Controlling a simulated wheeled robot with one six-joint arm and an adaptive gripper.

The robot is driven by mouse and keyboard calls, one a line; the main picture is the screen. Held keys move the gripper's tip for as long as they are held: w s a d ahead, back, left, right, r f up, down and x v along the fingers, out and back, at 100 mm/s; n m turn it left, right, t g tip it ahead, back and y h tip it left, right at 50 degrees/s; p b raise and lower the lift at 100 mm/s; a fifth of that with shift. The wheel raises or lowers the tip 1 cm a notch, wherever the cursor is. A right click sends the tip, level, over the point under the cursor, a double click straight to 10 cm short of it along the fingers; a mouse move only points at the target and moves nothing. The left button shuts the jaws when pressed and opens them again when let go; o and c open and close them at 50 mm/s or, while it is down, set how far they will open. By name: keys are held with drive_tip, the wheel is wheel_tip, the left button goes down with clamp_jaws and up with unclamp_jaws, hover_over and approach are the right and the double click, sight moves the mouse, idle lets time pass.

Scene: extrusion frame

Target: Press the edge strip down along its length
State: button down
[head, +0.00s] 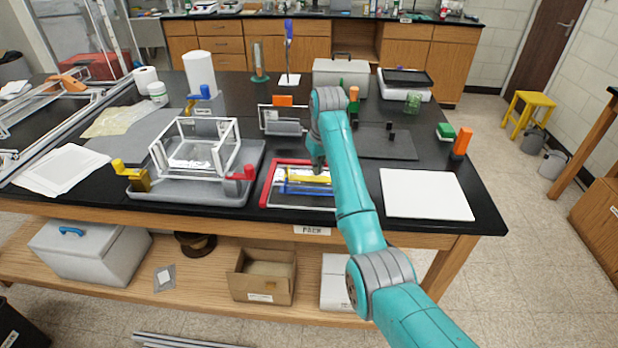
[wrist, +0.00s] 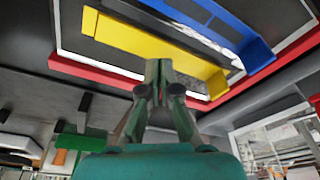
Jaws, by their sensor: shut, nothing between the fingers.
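A yellow strip (head: 308,179) and a blue strip (head: 305,191) lie side by side within a red-edged frame (head: 269,184) at the bench's front. In the wrist view the yellow strip (wrist: 150,42), blue strip (wrist: 225,30) and red edging (wrist: 95,72) are close. I cannot tell which one is the edge strip. My gripper (head: 318,166) is over the frame, pointing down. Its fingertips (wrist: 158,66) are together and empty, overlapping the yellow strip's edge in the wrist view. Whether they touch it is unclear. My arm hides the frame's right part in the head view.
A white-bar frame (head: 205,150) with coloured clamps stands on a grey tray (head: 190,195) to the left. A white board (head: 425,194) lies to the right. An orange-handled item (head: 462,141) and a green-white block (head: 446,132) stand beyond it.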

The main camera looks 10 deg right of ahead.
drive_tip(key=shift+f, duration=1.05)
idle(1.0)
drive_tip(key=shift+r, duration=0.15)
drive_tip(key=shift+r, duration=0.85)
drive_tip(key=shift+d, duration=0.1)
drive_tip(key=shift+s+d, duration=0.25)
drive_tip(key=shift+d, duration=0.5)
drive_tip(key=shift+s+d, duration=0.25)
drive_tip(key=shift+d, duration=0.5)
drive_tip(key=shift+s+d, duration=0.25)
drive_tip(key=shift+d, duration=0.45)
drive_tip(key=shift+f, duration=1)
